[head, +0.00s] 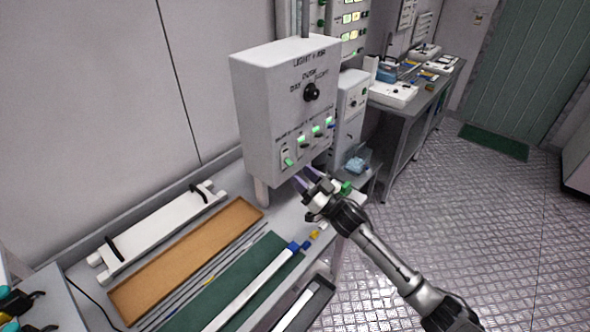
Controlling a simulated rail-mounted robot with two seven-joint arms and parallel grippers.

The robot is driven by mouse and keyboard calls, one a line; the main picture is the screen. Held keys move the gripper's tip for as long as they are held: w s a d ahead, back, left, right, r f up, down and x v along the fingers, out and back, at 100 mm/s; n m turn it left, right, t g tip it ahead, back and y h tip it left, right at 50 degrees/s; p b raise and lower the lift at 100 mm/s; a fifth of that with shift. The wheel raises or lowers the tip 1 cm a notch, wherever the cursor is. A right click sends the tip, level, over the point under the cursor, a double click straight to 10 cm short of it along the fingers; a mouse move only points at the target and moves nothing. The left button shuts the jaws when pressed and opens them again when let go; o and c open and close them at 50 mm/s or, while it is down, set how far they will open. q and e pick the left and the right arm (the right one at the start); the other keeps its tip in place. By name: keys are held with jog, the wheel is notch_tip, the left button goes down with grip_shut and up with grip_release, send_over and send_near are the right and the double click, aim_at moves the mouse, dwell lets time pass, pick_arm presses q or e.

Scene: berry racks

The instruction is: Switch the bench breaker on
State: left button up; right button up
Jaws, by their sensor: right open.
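A white control box (262,118) labelled "LIGHT + FAN" stands over the back of the bench, with a black knob (311,92) on its front. Below the knob is a row of several small breakers with green parts. The leftmost breaker (287,160) has a green piece low on it; the others (304,142) show green higher up. The labels are too small to read, so I cannot tell which is the bench breaker. My right gripper (306,180) is open and empty, just below and in front of the box's lower edge, apart from the breakers. My left gripper is not visible.
On the bench lie a white tray-like part (160,232), a brown board (190,262), a green mat (228,290) and a long white bar (255,287). A grey cabinet (351,100) stands right of the box. The floor to the right is open.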

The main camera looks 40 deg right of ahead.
aim_at(289, 163)
jog(key=shift+x, duration=1.75)
grip_shut()
